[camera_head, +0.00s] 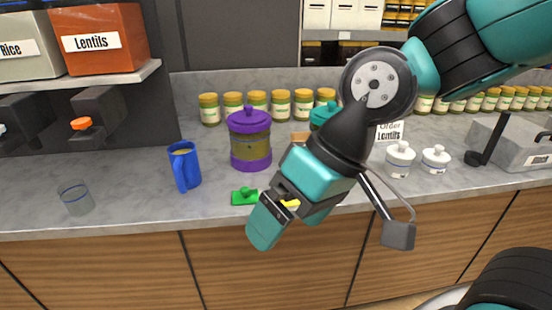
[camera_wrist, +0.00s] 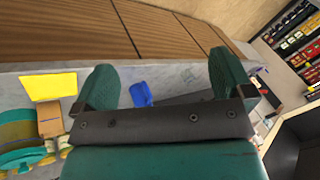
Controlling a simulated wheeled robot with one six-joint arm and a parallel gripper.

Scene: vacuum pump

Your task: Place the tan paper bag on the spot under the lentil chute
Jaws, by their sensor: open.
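The lentil bin (camera_head: 101,40), orange and labelled "Lentils", stands on the upper left shelf. Below it is a dark chute (camera_head: 98,103) with an orange knob (camera_head: 81,124). A clear glass (camera_head: 76,199) stands on the counter below this area. A small tan object (camera_head: 299,137), perhaps the paper bag, is partly hidden behind my arm; a tan block (camera_wrist: 50,118) shows at left in the wrist view, beside a teal-lidded jar. My gripper (camera_head: 288,213) is over the counter's front edge; its fingers (camera_wrist: 165,82) are spread and empty in the wrist view.
A blue mug (camera_head: 184,166), purple-lidded jar (camera_head: 250,140) and green object (camera_head: 244,196) stand left of my gripper. Spice jars (camera_head: 281,103) line the back. White pots (camera_head: 399,159) and a grey appliance (camera_head: 512,143) are right. Counter between glass and mug is clear.

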